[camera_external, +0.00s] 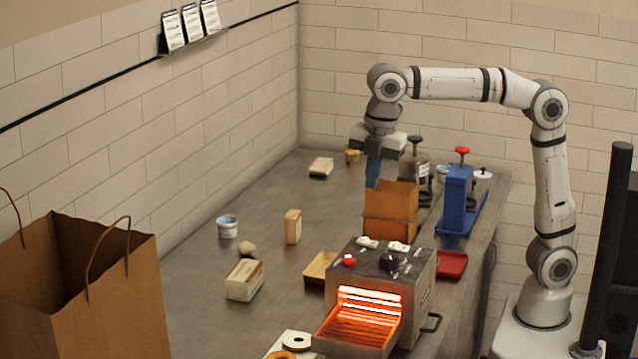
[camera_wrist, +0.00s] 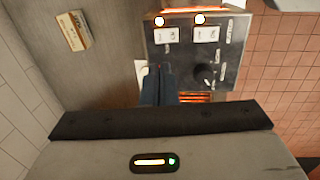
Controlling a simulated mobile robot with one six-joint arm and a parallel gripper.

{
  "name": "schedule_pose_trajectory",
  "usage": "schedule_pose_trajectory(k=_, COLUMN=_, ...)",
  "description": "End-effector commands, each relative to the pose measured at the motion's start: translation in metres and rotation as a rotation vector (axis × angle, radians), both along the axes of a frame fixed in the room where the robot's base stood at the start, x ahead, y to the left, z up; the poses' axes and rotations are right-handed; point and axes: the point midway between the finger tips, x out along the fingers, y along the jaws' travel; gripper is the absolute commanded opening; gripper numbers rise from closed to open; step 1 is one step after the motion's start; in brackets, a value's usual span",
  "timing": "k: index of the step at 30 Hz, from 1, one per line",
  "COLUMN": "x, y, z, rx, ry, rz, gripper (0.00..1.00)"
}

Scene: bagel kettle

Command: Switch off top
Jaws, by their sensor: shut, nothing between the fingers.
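The toaster oven (camera_external: 420,285) stands on the counter with its front open and its heating bars glowing orange. Its dark top panel (camera_wrist: 180,60) carries two white switches, one on the left (camera_wrist: 166,36) and one on the right (camera_wrist: 206,34). A small lit lamp sits by each switch. A black knob (camera_wrist: 205,73) is on the panel too, and a red button (camera_external: 349,260) shows in the external view. The switch labels are too small to read. My gripper (camera_external: 373,172) is shut and empty, its blue fingers pointing down, raised and apart from the panel.
A brown open box (camera_external: 391,210) stands behind the oven, close to my fingers in the external view. A blue press (camera_external: 457,200) is to its right. A red tray (camera_external: 451,264) lies beside the oven.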

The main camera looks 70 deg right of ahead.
Motion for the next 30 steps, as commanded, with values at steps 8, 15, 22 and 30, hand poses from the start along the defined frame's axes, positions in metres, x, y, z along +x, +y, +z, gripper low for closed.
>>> schedule_pose_trajectory(k=8, x=0.006, y=-0.001, z=-0.06, rx=-0.003, ry=0.005, rz=0.0, gripper=0.0)
schedule_pose_trajectory(k=15, x=0.012, y=-0.001, z=-0.102, rx=-0.002, ry=0.003, rz=-0.001, gripper=0.0)
schedule_pose_trajectory(k=22, x=0.014, y=0.0, z=-0.121, rx=-0.001, ry=0.002, rz=-0.001, gripper=0.0)
schedule_pose_trajectory(k=30, x=0.015, y=0.0, z=-0.123, rx=0.0, ry=0.0, rz=0.0, gripper=0.0)
